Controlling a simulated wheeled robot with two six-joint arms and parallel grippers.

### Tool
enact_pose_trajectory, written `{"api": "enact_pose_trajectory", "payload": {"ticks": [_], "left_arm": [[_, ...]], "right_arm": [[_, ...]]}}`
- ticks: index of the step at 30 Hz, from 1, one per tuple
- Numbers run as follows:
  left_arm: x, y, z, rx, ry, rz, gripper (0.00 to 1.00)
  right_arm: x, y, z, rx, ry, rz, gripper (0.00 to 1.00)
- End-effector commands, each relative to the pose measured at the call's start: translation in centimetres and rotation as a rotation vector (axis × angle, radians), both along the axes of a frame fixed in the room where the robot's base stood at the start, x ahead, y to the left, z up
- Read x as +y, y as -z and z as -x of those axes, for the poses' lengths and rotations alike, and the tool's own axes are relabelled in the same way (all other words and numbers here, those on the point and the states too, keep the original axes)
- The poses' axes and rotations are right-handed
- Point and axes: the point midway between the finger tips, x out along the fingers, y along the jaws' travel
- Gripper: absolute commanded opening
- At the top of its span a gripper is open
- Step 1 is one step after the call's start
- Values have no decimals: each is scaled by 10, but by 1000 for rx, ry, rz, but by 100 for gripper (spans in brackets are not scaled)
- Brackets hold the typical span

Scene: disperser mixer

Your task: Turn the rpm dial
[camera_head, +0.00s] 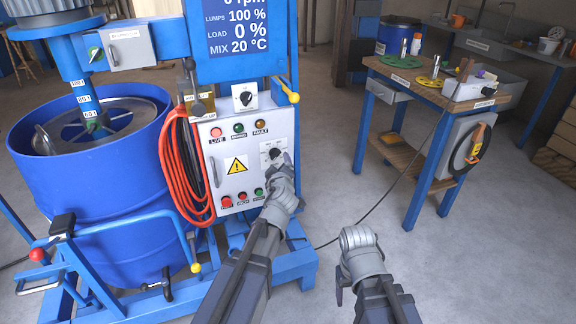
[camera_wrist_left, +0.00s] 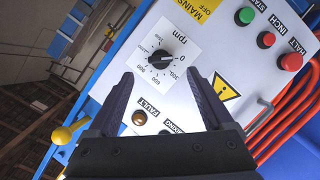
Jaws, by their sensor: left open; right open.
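The rpm dial is a black knob on a white scale plate; it shows in the left wrist view (camera_wrist_left: 160,59), its white pointer toward the right, near the 0 mark. In the head view its plate (camera_head: 266,148) is partly hidden by my left gripper (camera_head: 281,156). In the left wrist view my left gripper (camera_wrist_left: 158,82) is open and empty, its fingertips on either side of the dial's line and seemingly short of the knob; contact cannot be told. My right gripper (camera_head: 341,286) is open, low in front of the machine, largely hidden by its own wrist.
The control panel (camera_head: 222,133) carries indicator lamps, push buttons and a warning sign. Another black knob (camera_head: 246,98) sits above it. Red cables (camera_head: 176,175) hang at its left, beside a blue drum (camera_head: 90,180).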

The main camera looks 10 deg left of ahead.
Motion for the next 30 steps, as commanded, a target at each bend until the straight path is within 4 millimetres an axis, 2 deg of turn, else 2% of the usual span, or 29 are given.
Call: {"api": "enact_pose_trajectory", "payload": {"ticks": [8, 21, 30], "left_arm": [[3, 3, -11, 1, -2, 1, 85], [21, 20, -67, 2, -1, 0, 85], [23, 21, -71, 2, -1, 0, 85]], "right_arm": [[0, 3, 0, 0, 0, 0, 68], [0, 20, 0, 0, 0, 0, 68], [0, 20, 0, 0, 0, 0, 68]]}}
